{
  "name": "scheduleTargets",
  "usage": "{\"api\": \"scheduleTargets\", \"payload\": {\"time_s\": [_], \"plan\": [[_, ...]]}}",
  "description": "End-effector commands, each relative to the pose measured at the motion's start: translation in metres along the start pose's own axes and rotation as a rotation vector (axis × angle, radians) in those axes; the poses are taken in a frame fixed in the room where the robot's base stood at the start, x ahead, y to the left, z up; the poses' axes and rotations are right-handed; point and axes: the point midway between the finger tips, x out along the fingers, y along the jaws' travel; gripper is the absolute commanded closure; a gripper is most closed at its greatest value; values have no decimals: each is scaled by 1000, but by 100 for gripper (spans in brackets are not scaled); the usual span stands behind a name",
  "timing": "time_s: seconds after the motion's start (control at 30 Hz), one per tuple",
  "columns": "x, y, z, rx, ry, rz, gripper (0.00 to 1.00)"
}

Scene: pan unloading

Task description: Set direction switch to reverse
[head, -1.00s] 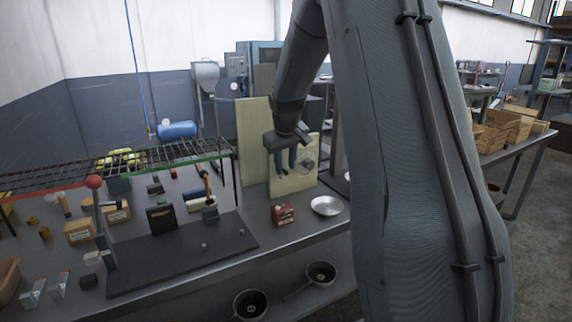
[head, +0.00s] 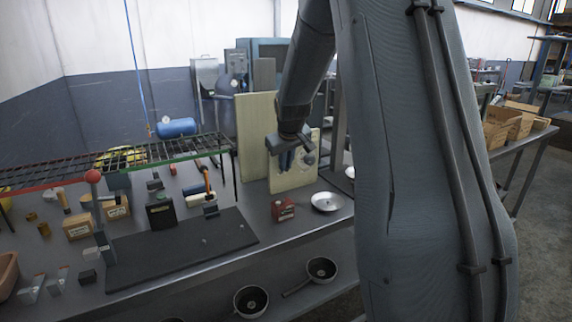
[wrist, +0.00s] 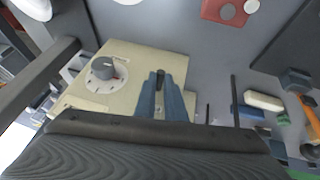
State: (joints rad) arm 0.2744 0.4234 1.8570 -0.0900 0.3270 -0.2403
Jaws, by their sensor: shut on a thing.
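A beige control panel (head: 292,181) stands upright on the bench in the head view, below my gripper (head: 287,160). The wrist view shows the panel's face (wrist: 132,62) with a round grey knob (wrist: 103,70) on a marked dial. To the right of the knob, a small dark switch lever (wrist: 160,76) sticks up between my blue fingertips. My gripper (wrist: 160,96) is shut on this lever. The fingers hide the lever's lower part, and I cannot read which position it is in.
A wire rack (head: 150,152) and a dark board (head: 180,248) are to the left. Two pans (head: 321,269) (head: 251,301) are on the lower shelf.

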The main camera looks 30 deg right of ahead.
Motion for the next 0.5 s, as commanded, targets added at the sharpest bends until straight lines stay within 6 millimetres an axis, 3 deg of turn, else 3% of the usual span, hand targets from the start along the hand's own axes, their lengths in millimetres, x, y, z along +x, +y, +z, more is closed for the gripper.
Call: {"api": "scheduleTargets", "payload": {"time_s": [0.5], "plan": [[9,-2,4,36,185,14,100]]}}
